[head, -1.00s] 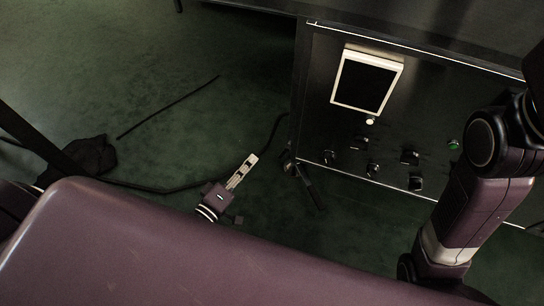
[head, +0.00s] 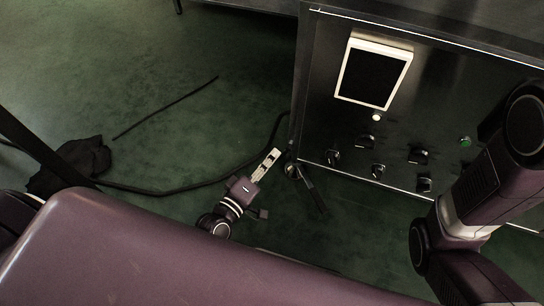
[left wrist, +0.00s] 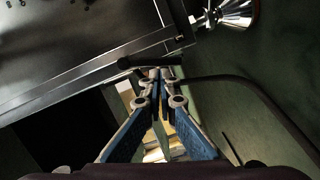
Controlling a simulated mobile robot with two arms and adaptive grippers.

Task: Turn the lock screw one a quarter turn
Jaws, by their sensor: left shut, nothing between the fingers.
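A dark lever-like part (head: 309,186) sits at the lower left corner of the dark machine panel, probably the lock screw, though no label shows. In the left wrist view a black bar (left wrist: 150,61) lies across just beyond my fingertips. My left gripper (head: 273,155) is shut and empty, just left of the lever and apart from it in the head view. Its blue fingers meet at the tips (left wrist: 160,75) in the left wrist view. I cannot tell whether the tips touch the bar. My right arm is at the right; its gripper is out of view.
The machine panel (head: 320,110) carries a white-framed screen (head: 374,75), several black knobs (head: 418,155) and a green button (head: 465,142). A dark cable (head: 190,189) runs over the green floor. A shiny metal foot (left wrist: 235,12) shows at the wrist view's top right.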

